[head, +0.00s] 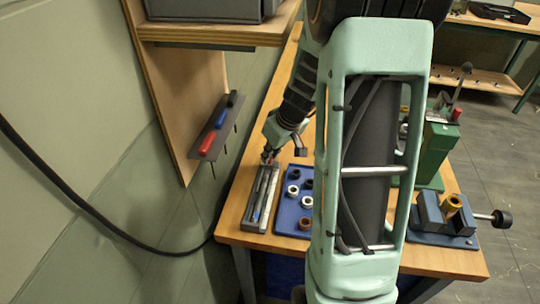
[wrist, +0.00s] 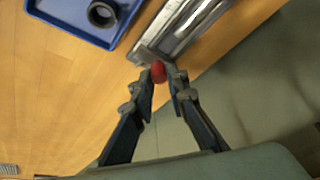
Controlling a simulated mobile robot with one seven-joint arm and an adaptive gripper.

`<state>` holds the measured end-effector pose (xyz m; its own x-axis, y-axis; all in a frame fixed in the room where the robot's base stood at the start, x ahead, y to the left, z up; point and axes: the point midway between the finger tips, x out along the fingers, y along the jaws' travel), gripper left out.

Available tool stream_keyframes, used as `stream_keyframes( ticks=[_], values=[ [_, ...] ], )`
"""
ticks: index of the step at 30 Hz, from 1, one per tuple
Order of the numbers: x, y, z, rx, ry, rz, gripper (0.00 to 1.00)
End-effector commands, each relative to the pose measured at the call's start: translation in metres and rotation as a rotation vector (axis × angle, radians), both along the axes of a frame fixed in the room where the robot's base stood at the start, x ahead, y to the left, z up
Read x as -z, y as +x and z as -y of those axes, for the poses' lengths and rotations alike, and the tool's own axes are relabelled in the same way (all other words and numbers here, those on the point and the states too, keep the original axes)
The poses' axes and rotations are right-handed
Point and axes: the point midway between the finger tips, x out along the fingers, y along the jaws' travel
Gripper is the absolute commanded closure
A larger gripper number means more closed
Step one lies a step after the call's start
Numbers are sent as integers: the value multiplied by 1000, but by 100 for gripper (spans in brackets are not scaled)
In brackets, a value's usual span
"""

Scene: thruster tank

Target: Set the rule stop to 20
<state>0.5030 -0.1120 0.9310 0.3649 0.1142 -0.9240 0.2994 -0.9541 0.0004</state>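The grey metal rule (head: 258,200) lies along the left edge of the wooden bench, beside a blue tray. Its bright end part also shows in the wrist view (wrist: 185,28). A small red knob (wrist: 158,72), seemingly the rule's stop, sits at the rule's near end in the wrist view. My gripper (wrist: 161,76) has its fingertips close together on both sides of the red knob and appears shut on it. In the head view my gripper (head: 268,156) is at the far end of the rule. The scale marks are too small to read.
The blue tray (head: 281,221) holds several rings. A blue vise-like fixture (head: 445,220) and a green press (head: 438,152) stand to the right on the bench (head: 236,218). A wall rack (head: 197,143) with several handled tools hangs left, under a wooden shelf (head: 210,32).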

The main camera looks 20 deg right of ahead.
Motion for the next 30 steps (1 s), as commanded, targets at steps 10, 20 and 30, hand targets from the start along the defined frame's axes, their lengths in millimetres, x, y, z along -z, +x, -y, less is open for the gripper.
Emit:
stream_keyframes(
  ticks=[10,20,30],
  values=[
    [0,0,0,0,0,0,69],
    [-22,-8,3,1,-2,4,69],
    [-83,-31,10,0,-2,5,69]
  ],
)
